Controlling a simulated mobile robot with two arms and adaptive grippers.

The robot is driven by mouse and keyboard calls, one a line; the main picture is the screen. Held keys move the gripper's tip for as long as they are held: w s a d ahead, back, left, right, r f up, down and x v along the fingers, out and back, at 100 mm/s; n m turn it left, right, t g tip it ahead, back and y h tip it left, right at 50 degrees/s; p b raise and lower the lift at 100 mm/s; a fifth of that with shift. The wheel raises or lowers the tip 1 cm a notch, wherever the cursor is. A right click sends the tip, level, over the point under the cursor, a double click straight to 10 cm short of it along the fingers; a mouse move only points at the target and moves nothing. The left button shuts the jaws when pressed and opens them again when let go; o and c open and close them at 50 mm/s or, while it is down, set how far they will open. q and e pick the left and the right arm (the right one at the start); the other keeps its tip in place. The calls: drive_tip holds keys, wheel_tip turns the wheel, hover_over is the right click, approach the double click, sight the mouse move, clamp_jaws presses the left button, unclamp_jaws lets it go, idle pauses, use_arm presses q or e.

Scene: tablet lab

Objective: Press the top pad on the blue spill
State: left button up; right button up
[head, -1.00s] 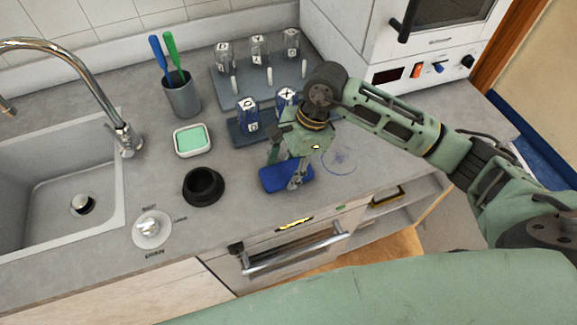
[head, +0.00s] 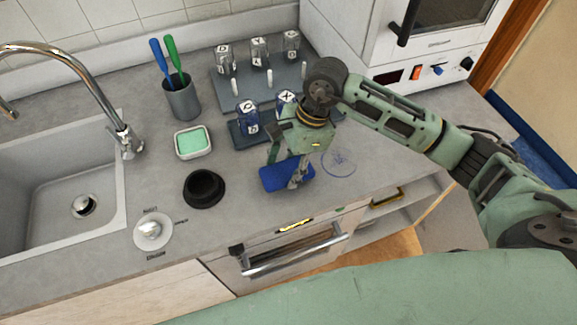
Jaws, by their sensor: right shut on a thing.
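A blue pad (head: 274,179) is at the front of the grey counter, below my right gripper (head: 295,172). The gripper points down and is shut on the pad, with one finger showing at its front side. The far finger is partly hidden by the gripper body. I cannot tell whether the pad touches the counter or whether it is one layer or several. The blue spill (head: 338,162) is a thin, faint ring-like mark on the counter just right of the pad, uncovered. My left gripper is not in view.
A black round holder (head: 203,188) and a green sponge in a white dish (head: 192,142) stand left of the pad. Behind are racks with labelled glass vials (head: 247,117) and a grey cup (head: 181,100) with two brushes. The sink (head: 50,195) is far left.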

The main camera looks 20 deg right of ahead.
drive_tip(key=shift+r+p, duration=0.9)
drive_tip(key=shift+r, duration=1.7)
drive_tip(key=shift+w, duration=0.1)
